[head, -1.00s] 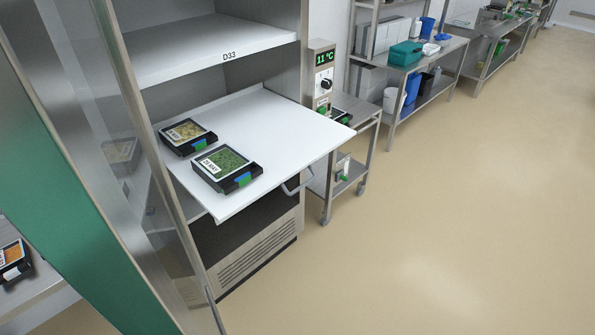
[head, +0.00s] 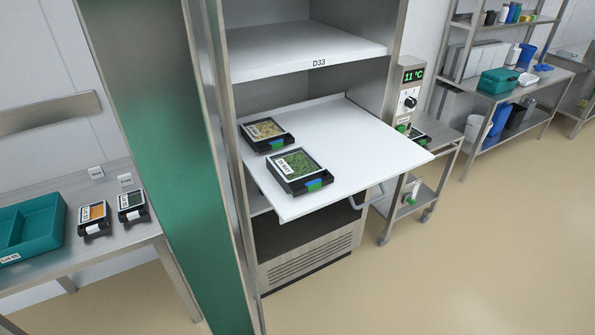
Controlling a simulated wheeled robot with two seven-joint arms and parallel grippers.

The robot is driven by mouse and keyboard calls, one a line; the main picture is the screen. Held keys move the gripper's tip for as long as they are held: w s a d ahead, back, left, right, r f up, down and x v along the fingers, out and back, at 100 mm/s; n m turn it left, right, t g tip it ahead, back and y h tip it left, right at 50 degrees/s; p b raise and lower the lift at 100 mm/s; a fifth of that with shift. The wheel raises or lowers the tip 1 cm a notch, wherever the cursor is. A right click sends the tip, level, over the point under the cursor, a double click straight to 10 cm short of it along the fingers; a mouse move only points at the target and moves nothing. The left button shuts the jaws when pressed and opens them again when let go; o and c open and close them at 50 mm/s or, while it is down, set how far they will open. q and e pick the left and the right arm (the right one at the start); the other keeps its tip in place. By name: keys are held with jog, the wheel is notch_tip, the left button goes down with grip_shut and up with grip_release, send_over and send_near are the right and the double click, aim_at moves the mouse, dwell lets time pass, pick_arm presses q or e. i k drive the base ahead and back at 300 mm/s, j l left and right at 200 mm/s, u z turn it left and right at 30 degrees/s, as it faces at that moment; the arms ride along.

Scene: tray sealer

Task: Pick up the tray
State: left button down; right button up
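Two black trays with clear tops and white labels lie on the pulled-out white shelf (head: 355,165) of the cabinet. The front tray (head: 297,168) holds something green and has blue and green tabs on its front edge. The rear tray (head: 266,134) holds something pale yellow and has a green tab. On the steel table at left are two more trays, one with orange contents (head: 94,216) and one with dark green contents (head: 131,203). Which tray the task means I cannot tell. Neither of my grippers is in view.
The green-edged cabinet door (head: 172,130) stands open between the left table (head: 110,252) and the shelf. A teal divided bin (head: 35,232) sits on that table. A small steel cart (head: 440,150) stands right of the cabinet. The floor at right front is clear.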

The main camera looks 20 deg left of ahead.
aim_at(296, 170)
jog(key=u, duration=1.1)
jog(key=l+u, duration=0.25)
jog(key=i+l+u, duration=0.1)
jog(key=l+u, duration=0.45)
jog(key=l, duration=1.95)
jog(key=k, duration=0.05)
